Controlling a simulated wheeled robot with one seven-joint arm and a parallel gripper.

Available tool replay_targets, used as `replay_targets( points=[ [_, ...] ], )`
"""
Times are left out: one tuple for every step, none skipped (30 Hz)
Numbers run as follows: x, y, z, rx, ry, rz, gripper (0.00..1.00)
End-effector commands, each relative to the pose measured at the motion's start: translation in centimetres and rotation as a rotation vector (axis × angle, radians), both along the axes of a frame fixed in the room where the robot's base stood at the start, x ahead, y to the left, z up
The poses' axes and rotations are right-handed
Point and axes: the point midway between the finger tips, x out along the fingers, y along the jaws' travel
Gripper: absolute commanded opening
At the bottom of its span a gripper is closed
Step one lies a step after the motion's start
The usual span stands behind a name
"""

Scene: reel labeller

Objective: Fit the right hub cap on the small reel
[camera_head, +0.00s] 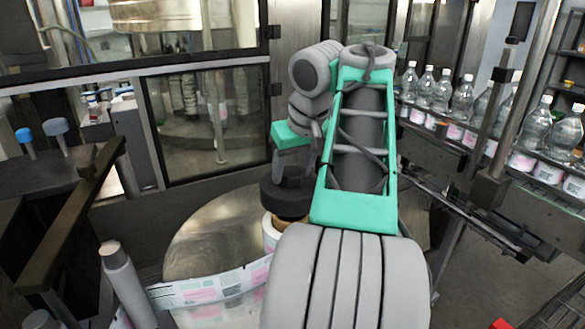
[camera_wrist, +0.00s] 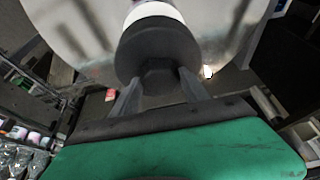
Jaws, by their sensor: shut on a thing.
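A black round hub cap (camera_head: 287,198) with a hexagonal knob sits at the small reel (camera_head: 270,232), whose white and tan side shows below the cap in the head view. My gripper (camera_head: 285,172) is above the cap and shut on its knob. In the wrist view the cap (camera_wrist: 158,48) fills the upper middle, and my gripper's fingers (camera_wrist: 158,90) stand on either side of the knob. The white reel side (camera_wrist: 153,13) shows just beyond the cap. I cannot tell whether the cap touches the reel or is fully seated. My arm hides part of the reel.
A round metal plate (camera_head: 215,235) lies around the reel, with a printed label web (camera_head: 208,290) in front. A grey roller (camera_head: 124,280) stands at lower left, near a dark bar (camera_head: 72,218). Bottles (camera_head: 440,92) line a conveyor at right. Glazed machine panels stand behind.

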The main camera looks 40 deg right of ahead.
Motion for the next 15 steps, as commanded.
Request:
replay_targets(
  points=[
    [0.0, 0.0, -0.3, -0.001, -0.002, 0.000, 0.00],
    [0.0, 0.0, -0.5, -0.001, -0.002, 0.000, 0.00],
    [0.0, 0.0, -0.6, -0.001, -0.002, 0.000, 0.00],
    [0.0, 0.0, -0.7, -0.001, -0.001, 0.000, 0.00],
    [0.0, 0.0, -0.9, -0.001, -0.001, 0.000, 0.00],
    [0.0, 0.0, -1.0, -0.001, -0.001, 0.000, 0.00],
    [0.0, 0.0, -1.1, -0.001, -0.001, 0.000, 0.00],
    [0.0, 0.0, -1.3, -0.001, -0.001, 0.000, 0.00],
    [0.0, 0.0, -1.4, -0.001, -0.001, 0.000, 0.00],
    [0.0, 0.0, -1.5, -0.001, -0.001, 0.000, 0.00],
    [0.0, 0.0, -1.7, -0.001, -0.002, 0.000, 0.00],
    [0.0, 0.0, -1.8, -0.001, -0.002, 0.000, 0.00],
    [0.0, 0.0, -1.9, -0.001, -0.002, 0.000, 0.00],
    [0.0, 0.0, -2.1, -0.001, -0.002, 0.000, 0.00],
    [0.0, 0.0, -2.2, -0.001, -0.002, 0.000, 0.00]
  ],
)
